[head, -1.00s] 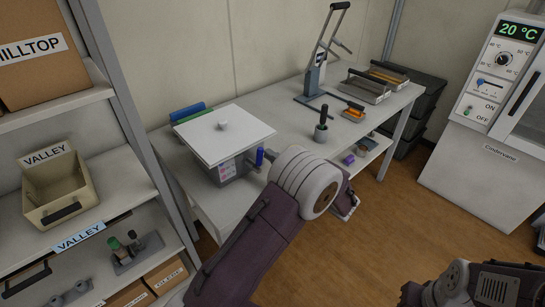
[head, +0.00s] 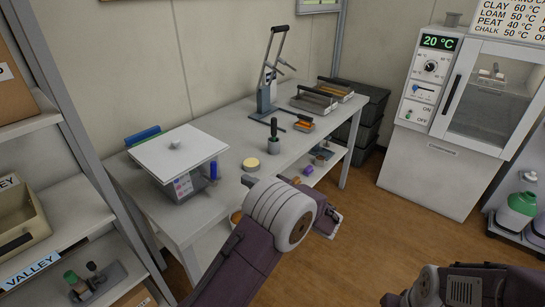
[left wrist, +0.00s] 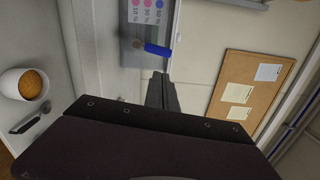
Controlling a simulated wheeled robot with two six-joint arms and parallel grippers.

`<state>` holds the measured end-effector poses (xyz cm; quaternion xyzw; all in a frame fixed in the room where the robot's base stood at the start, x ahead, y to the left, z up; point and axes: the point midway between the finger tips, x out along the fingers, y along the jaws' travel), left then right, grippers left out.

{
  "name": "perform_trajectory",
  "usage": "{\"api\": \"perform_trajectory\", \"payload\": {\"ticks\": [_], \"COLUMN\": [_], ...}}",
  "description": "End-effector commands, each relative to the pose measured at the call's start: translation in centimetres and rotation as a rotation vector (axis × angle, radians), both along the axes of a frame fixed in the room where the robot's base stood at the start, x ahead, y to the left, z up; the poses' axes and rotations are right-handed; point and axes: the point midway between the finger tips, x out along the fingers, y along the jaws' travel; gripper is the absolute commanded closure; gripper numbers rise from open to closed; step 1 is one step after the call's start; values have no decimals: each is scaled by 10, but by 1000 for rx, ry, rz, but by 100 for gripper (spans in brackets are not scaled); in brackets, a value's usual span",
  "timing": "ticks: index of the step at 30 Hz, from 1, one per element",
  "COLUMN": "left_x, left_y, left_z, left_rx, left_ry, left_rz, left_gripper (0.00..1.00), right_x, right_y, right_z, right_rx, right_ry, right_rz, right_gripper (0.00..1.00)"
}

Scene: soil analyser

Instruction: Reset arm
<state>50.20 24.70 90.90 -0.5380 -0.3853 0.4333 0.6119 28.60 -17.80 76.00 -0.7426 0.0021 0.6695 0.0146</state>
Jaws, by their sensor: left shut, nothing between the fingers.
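My left arm reaches in from the lower left of the head view, in front of the bench.
The bench (head: 225,192) carries a white-topped analyser (head: 180,150) with a blue cylinder, a round yellowish disc (head: 250,164), a dark-handled tool (head: 273,140) and a lever press (head: 265,97). The oven (head: 440,150) stands right. Wooden floor (head: 365,235) between is clear.

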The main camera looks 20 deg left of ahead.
Motion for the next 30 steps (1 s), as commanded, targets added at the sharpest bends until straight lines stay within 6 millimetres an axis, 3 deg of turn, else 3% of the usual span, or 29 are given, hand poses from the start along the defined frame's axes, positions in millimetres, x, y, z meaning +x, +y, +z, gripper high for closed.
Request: {"api": "perform_trajectory", "payload": {"ticks": [4,7,8,9,11,12,15,18,21,24,26,27,28,30], "left_x": [-2,-22,-41,-72,-120,-148,-206,-239,-252,-249,-234,-213,-215,-216], "left_y": [14,54,71,92,108,108,83,40,-8,-50,-67,-70,-69,-69], "left_z": [8,46,50,45,18,-4,-57,-97,-125,-145,-151,-149,-126,-98], "left_rx": [-8,-46,-80,-166,-339,-468,-786,-1074,-1328,-1522,-1608,-1624,-1618,-1617], "left_ry": [-19,-95,-98,-84,-18,30,118,153,140,104,60,50,67,70], "left_rz": [30,126,185,272,386,444,533,558,536,477,406,288,285,292], "left_gripper": [100,100,100,100,100,100,100,100,100,100,100,100,100,100], "right_x": [0,0,0,0,0,0,0,0,0,0,0,0,-1,0], "right_y": [0,0,0,0,0,0,0,0,0,0,0,0,0,0], "right_z": [0,0,0,0,0,0,0,0,0,0,0,0,23,51], "right_rx": [0,0,0,0,0,0,0,0,0,0,0,0,0,0], "right_ry": [0,0,0,0,0,0,0,0,0,0,0,0,2,0], "right_rz": [0,0,0,0,0,0,0,0,0,0,0,0,0,0], "right_gripper": [64,64,64,64,64,64,64,64,64,64,64,64,64,64]}}
